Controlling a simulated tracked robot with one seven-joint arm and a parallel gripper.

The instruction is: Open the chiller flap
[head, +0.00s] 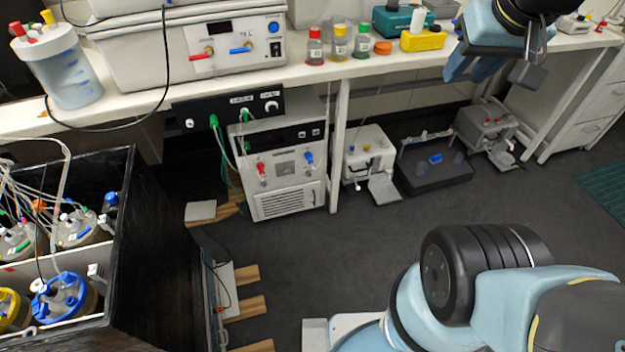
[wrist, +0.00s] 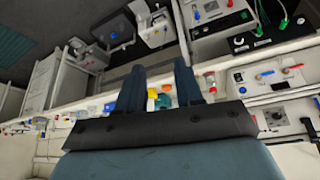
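The likely chiller is the white box (head: 285,170) on the floor under the bench, left of the middle in the head view. Its front has a red and a blue valve and a vent grille (head: 287,202). I cannot make out a separate flap or whether one is open. The same box (wrist: 216,28) shows at the top right of the wrist view, upside down. My gripper (wrist: 158,70) is open and empty, its two dark fingers apart. In the head view the end of my arm is at the upper right, above the bench, well away from the box.
The bench (head: 375,68) carries bottles and a large white unit (head: 190,50). A black control box (head: 228,108) hangs under its edge, with green cables by the chiller. Small devices (head: 368,155) stand to the right. A black-walled box with vessels is at left. The floor ahead (head: 340,250) is clear.

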